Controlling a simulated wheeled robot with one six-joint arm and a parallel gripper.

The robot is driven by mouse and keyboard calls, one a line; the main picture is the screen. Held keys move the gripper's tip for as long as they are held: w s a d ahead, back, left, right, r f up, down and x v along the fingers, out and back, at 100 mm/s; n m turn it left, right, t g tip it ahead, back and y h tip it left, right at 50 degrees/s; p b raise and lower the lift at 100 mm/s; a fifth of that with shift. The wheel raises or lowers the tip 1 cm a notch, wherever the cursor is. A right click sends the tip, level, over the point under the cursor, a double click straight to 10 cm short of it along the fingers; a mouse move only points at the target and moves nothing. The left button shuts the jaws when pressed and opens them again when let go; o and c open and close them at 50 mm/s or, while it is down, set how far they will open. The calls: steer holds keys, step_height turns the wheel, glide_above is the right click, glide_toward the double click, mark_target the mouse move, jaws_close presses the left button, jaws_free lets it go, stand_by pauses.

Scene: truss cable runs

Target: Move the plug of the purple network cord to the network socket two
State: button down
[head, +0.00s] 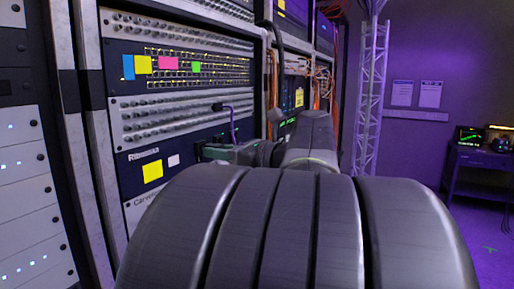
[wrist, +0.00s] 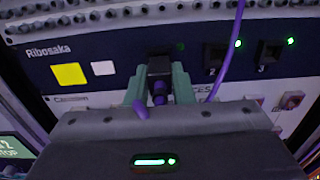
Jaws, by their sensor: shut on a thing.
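My gripper (wrist: 158,86) shows in the wrist view with its two green fingers shut on the plug (wrist: 159,72) of the purple cord, a dark body with a purple rear end. The plug is at the leftmost port of the dark blue Ribosaka panel; I cannot tell how deep it sits, and it hides that port. Network socket two (wrist: 215,58), marked 2, is empty just to its right, with a green light above. The purple cord (wrist: 229,53) crosses in front of the panel right of socket two. In the head view my gripper (head: 207,151) is at the rack front.
Socket three (wrist: 268,52) is empty, further right. A yellow label (wrist: 69,75) and a white label (wrist: 103,68) are on the panel's left. In the head view, the purple cord (head: 233,123) rises to a dark plug (head: 217,107) in the panel above. A lattice truss (head: 371,90) stands right.

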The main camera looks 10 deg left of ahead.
steer(key=shift+p+v, duration=0.4)
steer(key=shift+v, duration=1.35)
